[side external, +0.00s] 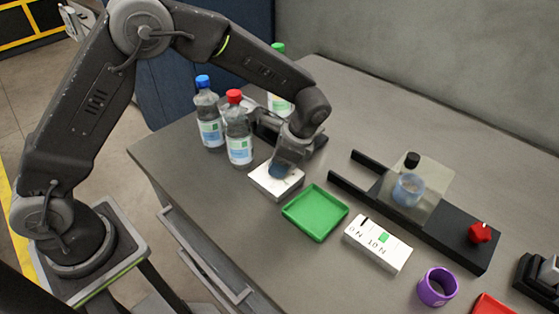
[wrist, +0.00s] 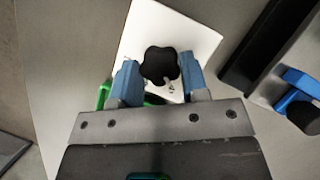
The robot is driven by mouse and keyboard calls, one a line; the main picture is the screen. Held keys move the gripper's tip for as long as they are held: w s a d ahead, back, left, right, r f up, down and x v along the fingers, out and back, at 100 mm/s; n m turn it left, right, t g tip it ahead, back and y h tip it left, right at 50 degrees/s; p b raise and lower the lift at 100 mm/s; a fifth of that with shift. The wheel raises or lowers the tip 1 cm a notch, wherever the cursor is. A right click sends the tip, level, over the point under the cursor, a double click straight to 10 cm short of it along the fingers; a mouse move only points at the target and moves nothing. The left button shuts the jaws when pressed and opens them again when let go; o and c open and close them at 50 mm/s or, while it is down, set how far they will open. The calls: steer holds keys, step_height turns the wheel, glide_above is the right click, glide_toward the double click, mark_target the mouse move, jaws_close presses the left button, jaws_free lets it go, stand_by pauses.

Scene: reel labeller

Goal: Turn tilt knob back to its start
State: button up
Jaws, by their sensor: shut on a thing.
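The tilt knob is a black, lobed knob (wrist: 160,64) on a white plate (wrist: 188,35) in the wrist view. My gripper (wrist: 159,80) has its two blue fingertips on either side of the knob, shut on it. In the side external view my gripper (side external: 282,170) points down onto the white box (side external: 264,184), and the knob is hidden behind the fingers. Small markings show on the plate just below the knob, partly covered and too small to read.
Several bottles, with blue (side external: 209,117), red (side external: 238,140) and green caps, stand close behind my gripper. A green tray (side external: 315,213), a white marked box (side external: 378,246), a purple ring (side external: 437,287) and a black rail fixture with a red knob (side external: 480,233) lie to the right.

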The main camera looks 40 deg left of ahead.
steer(key=shift+n, duration=0.4)
steer(key=n+h, duration=0.1)
steer(key=n, duration=0.2)
steer(key=n+g+h, duration=0.1)
steer(key=n, duration=0.2)
steer(key=shift+w+a, duration=0.15)
steer(key=shift+g, duration=0.3)
steer(key=o, duration=0.9)
steer(key=shift+o, duration=0.2)
steer(key=v, duration=1.3)
steer(key=shift+r, duration=0.4)
steer(key=shift+w, duration=0.15)
